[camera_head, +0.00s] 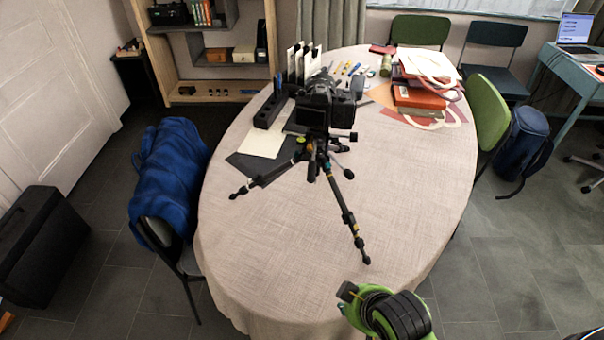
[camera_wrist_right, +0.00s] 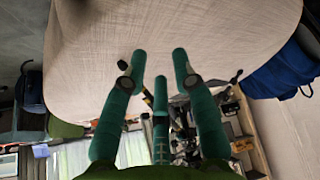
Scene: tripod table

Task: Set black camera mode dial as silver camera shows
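A black camera (camera_head: 318,101) stands on a black tripod (camera_head: 350,222) on the table, with its back and screen facing me. Its mode dial is too small to make out. I cannot pick out a silver camera in either view. My right gripper (camera_wrist_right: 158,65) shows in the right wrist view with teal fingers spread apart and nothing between them. Dark parts of the tripod and camera show partly behind these fingers. In the head view my right arm is at the bottom, over the near table edge, well apart from the tripod. My left gripper is not in view.
The oval table (camera_head: 400,210) has a light cloth and is clear at front and right. A paper sheet (camera_head: 262,143) and black organizer (camera_head: 268,112) lie left of the tripod. Red books (camera_head: 415,97) are stacked behind right. A chair with a blue jacket (camera_head: 168,175) stands at left.

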